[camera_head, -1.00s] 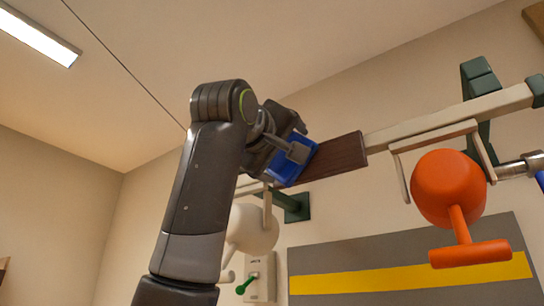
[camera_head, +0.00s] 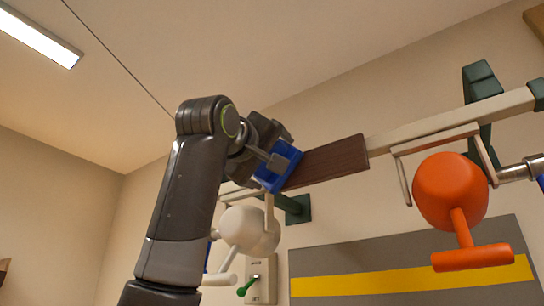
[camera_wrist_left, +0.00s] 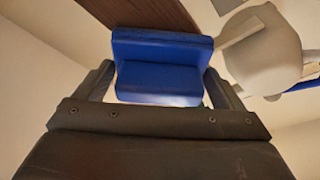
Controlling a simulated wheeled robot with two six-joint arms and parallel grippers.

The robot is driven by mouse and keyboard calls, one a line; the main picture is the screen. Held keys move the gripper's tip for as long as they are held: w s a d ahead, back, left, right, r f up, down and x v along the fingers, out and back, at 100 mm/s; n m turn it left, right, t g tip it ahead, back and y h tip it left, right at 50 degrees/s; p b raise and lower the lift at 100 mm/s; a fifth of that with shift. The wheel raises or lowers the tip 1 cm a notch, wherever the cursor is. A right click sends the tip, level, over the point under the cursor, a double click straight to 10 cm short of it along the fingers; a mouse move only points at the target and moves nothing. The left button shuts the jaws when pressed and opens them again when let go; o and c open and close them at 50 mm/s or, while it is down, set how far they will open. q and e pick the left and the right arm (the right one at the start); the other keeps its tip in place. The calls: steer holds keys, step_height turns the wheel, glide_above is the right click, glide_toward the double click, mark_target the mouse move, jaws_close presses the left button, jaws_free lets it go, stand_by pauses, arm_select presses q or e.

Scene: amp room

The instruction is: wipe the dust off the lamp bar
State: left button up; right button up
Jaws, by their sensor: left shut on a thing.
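The lamp bar (camera_head: 430,126) is a pale beam sloping up to the right across the head view. A dark brown stretch (camera_head: 330,161) covers its middle; brown also shows at the top of the left wrist view (camera_wrist_left: 150,12). My left gripper (camera_head: 268,160) is shut on a blue wiping block (camera_head: 285,172), held at the left end of the brown stretch. In the left wrist view the block (camera_wrist_left: 158,80) sits between both fingers and appears against the bar; exact contact is hidden. My right gripper is out of view.
An orange lamp (camera_head: 448,190) hangs from the bar at right, and a white lamp (camera_head: 250,228) hangs below my left gripper. Green brackets (camera_head: 480,84) hold the bar to the wall. A wall box with a green lever (camera_head: 247,286) is lower down.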

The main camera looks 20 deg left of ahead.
arm_select(q)
steer(key=shift+s, duration=0.1)
steer(key=shift+s+a+f+b, duration=0.1)
steer(key=shift+s+f+b, duration=0.1)
steer(key=shift+b, duration=0.15)
steer(key=shift+s+a+r+b, duration=0.1)
steer(key=shift+s+a+b, duration=0.25)
steer(key=shift+s, duration=0.45)
steer(key=shift+s+a+b, duration=0.2)
steer(key=shift+s+b, duration=0.15)
steer(key=shift+s, duration=0.45)
steer(key=shift+s+a+r+b, duration=0.1)
steer(key=shift+s+a+b, duration=0.25)
steer(key=shift+s, duration=0.45)
steer(key=shift+d, duration=0.1)
steer(key=s, duration=0.1)
steer(key=s+a+b, duration=0.1)
steer(key=s, duration=0.1)
steer(key=shift+w, duration=0.1)
